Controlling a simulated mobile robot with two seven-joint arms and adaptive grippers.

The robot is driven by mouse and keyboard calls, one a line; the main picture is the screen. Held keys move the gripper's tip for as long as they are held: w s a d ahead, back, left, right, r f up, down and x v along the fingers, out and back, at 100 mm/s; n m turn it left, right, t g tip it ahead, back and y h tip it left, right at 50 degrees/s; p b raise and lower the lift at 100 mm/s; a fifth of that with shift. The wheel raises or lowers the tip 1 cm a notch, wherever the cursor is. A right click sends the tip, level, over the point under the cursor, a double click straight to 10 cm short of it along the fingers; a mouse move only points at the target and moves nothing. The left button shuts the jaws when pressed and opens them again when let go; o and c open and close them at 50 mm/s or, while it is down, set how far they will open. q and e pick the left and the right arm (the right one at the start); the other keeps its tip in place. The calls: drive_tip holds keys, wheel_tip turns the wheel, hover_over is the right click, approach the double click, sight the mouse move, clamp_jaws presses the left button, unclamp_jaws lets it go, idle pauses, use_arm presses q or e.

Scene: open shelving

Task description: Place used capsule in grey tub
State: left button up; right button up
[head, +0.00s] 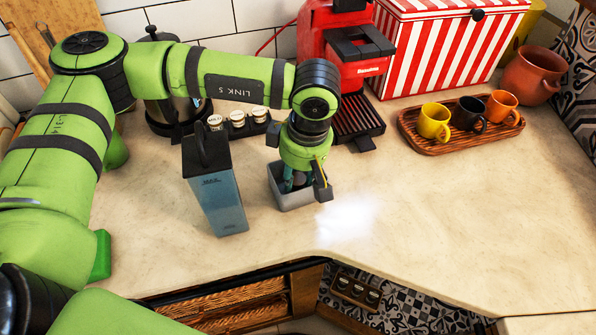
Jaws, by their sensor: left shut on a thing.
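The grey tub (291,200) stands on the counter near the middle of the head view, an open small box. My left gripper (302,186) points down at the tub's mouth, its fingers over or just inside the opening. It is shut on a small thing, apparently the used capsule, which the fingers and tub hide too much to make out. I cannot tell whether the capsule touches the tub's floor. My right gripper is not in view.
A tall blue-grey container with a black lid (219,200) stands close left of the tub. Behind are a red coffee machine (345,60), a small jar rack (238,122) and a striped box (440,45). A wooden tray (461,146) holds cups.

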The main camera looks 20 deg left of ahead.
use_arm(q)
drive_tip(key=shift+f, duration=0.2)
drive_tip(key=o, duration=0.5)
drive_tip(key=shift+r, duration=0.15)
drive_tip(key=shift+r, duration=0.25)
drive_tip(key=shift+d+r, duration=0.1)
drive_tip(key=shift+r, duration=0.25)
drive_tip(key=r, duration=0.3)
drive_tip(key=d+r+b, duration=0.1)
drive_tip(key=r, duration=0.3)
drive_tip(key=r+b, duration=0.1)
drive_tip(key=r, duration=0.3)
drive_tip(key=shift+s+d, duration=0.25)
